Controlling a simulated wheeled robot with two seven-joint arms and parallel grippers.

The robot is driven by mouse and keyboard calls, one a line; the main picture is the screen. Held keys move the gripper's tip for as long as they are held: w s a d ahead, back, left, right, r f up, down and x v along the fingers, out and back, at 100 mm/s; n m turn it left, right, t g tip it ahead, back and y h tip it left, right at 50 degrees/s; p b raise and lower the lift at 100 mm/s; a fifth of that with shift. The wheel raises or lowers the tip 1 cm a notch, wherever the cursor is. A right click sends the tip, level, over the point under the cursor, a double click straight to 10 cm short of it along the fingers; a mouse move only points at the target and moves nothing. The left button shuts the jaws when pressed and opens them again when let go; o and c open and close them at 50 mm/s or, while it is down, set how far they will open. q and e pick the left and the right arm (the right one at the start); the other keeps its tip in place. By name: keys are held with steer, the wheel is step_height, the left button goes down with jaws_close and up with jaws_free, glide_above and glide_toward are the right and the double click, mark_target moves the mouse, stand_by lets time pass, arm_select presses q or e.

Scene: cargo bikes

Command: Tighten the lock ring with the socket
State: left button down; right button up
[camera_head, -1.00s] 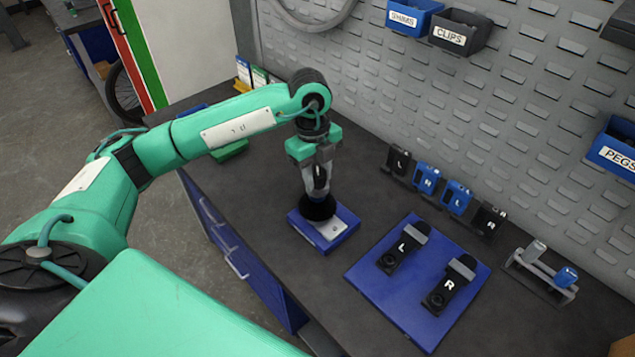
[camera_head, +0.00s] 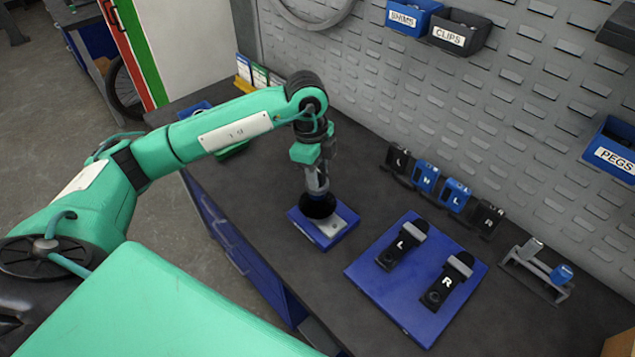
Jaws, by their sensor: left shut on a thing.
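My left gripper (camera_head: 318,172) points down over a small blue block with a grey top plate (camera_head: 325,232) on the bench. It is shut on a grey socket (camera_head: 317,183), held upright. A round black part (camera_head: 318,206) is directly below the socket, on the block. The socket's lower end meets this black part; I cannot tell how they engage. The lock ring cannot be made out separately and may be hidden there. My right gripper is not in view.
To the right is a blue plate (camera_head: 385,285) with black parts marked L (camera_head: 402,245) and R (camera_head: 446,282). Several black and blue blocks (camera_head: 425,178) line the wall. A grey rack (camera_head: 535,275) holds two cylinders. Bins hang on the pegboard (camera_head: 400,110).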

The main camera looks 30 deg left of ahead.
arm_select(q)
steer(key=shift+f+b, duration=0.65)
steer(key=shift+f, duration=0.3)
stand_by(0.6)
steer(key=c, duration=1.6)
jaws_free()
jaws_close()
